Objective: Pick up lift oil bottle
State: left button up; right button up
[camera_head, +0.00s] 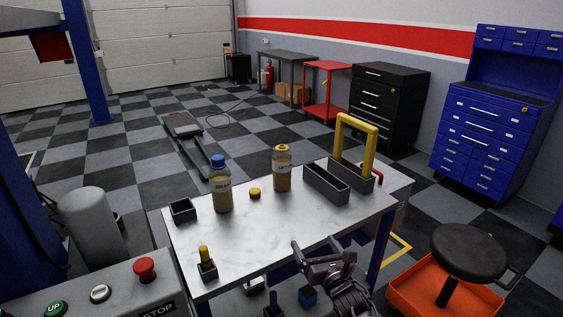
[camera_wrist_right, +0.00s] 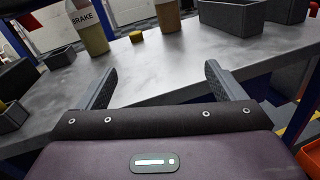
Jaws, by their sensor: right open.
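The bottle with a yellow cap (camera_head: 282,170) holds amber-brown liquid and stands upright on the metal table (camera_head: 240,250); its label is too small to read surely. Its lower part shows at the top of the right wrist view (camera_wrist_right: 168,17). A second bottle with a blue cap (camera_head: 221,186) stands to its left; its label reads BRAKE in the right wrist view (camera_wrist_right: 91,28). My right gripper (camera_head: 322,250) is at the table's near edge, open and empty, with both fingers apart (camera_wrist_right: 160,70). It is well short of both bottles. My left gripper is out of view.
A loose yellow cap (camera_head: 254,193) lies between the bottles. Dark bins (camera_head: 326,185) stand right of them, one with a yellow handle (camera_head: 372,135). Small dark boxes (camera_head: 183,211) are at the left. A stool (camera_head: 470,250) is right of the table. The table's middle is clear.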

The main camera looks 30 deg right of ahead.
aim_at(282, 157)
jog(key=i+l, duration=0.1)
jog(key=i, duration=0.35)
jog(key=i+l, duration=0.15)
jog(key=i, duration=0.35)
